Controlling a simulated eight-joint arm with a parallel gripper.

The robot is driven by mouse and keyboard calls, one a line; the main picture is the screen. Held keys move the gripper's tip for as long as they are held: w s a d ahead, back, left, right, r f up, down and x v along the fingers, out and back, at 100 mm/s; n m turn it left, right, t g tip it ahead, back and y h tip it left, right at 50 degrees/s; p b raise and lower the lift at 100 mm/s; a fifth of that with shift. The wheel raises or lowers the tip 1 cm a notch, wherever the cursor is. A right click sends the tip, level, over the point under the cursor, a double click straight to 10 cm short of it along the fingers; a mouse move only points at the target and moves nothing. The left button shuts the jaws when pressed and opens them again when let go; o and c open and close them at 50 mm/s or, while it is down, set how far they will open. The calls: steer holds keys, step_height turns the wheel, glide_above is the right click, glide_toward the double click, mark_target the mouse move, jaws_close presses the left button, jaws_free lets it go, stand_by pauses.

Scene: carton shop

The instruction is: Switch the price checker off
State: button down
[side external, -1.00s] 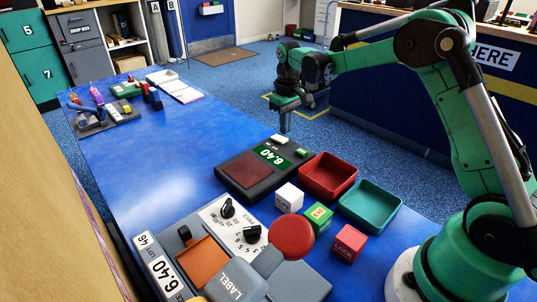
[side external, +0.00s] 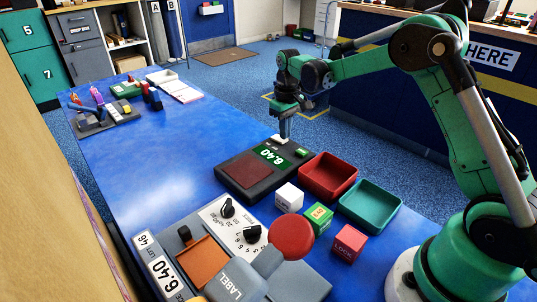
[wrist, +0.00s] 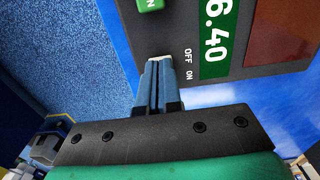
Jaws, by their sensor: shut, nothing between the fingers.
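The price checker (side external: 236,192) is a dark device on the blue table, with a reddish pad and a green display (side external: 272,155) lit with "6.40". The display also shows in the wrist view (wrist: 214,40), beside the words OFF and ON. A white switch (side external: 279,139) is at its far edge, with a green button (side external: 302,152) to its right. My gripper (side external: 284,136) is shut and empty, pointing down at the white switch. In the wrist view its fingertips (wrist: 161,62) cover most of the switch; I cannot tell whether they touch it or which way it is set.
A red tray (side external: 328,190) and a teal tray (side external: 350,208) stand right of the checker. White, green and red cubes (side external: 347,244) and the label machine (side external: 235,280) with its round red button (side external: 291,237) are nearer. The table's left middle is clear.

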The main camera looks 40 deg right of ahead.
steer(key=shift+f, duration=0.55)
steer(key=shift+r, duration=3.5)
steer(key=shift+s+a+r, duration=0.1)
steer(key=shift+r, duration=0.1)
steer(key=s+a+r+t, duration=0.3)
steer(key=s+a+r, duration=0.2)
steer(key=s+a, duration=0.15)
steer(key=s+a+f+t, duration=0.2)
steer(key=s+a+t, duration=0.1)
steer(key=s, duration=0.6)
steer(key=shift+a+t, duration=0.25)
steer(key=shift+t, duration=0.25)
